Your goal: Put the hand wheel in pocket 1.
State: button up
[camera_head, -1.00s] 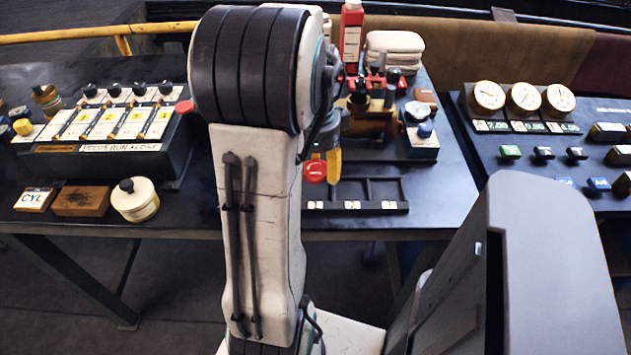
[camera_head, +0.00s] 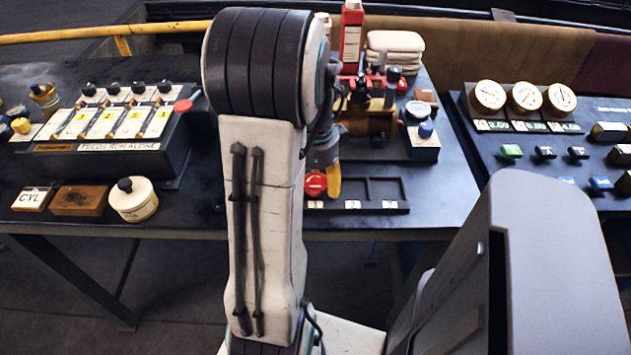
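The red hand wheel (camera_head: 315,184) is at the lower end of my gripper (camera_head: 326,183), low over the left pocket of the dark tray (camera_head: 382,209). Labels along the tray's front edge mark the pockets, with 1 below the wheel. One yellow finger shows at the right of the wheel; the other is hidden. My gripper appears shut on the wheel. My arm hides the left end of the tray, and I cannot tell whether the wheel touches the pocket floor. The other two pockets look empty.
A brass fixture (camera_head: 372,118) with red and black parts stands behind the tray. A blue-fronted block with a white cup (camera_head: 422,135) is to its right. A feeder box (camera_head: 110,135), a wooden block (camera_head: 80,201) and a round white pot (camera_head: 133,199) are on the left.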

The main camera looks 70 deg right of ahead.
jog(key=o, duration=0.3)
notch_tip(320, 180, up, 12)
jog(key=p, duration=0.2)
jog(key=shift+r, duration=0.2)
dwell(0.4)
jog(key=w+a+n+t+h, duration=0.1)
jog(key=w+a+n, duration=1.3)
jog(key=a+n, duration=0.2)
jog(key=s+a+f+n+t+y, duration=0.1)
jog(key=a+n+t, duration=0.1)
jog(key=a+n, duration=1.4)
jog(key=shift+a+f+n, duration=0.3)
jog(key=shift+a+f, duration=0.05)
jog(key=shift+f, duration=0.05)
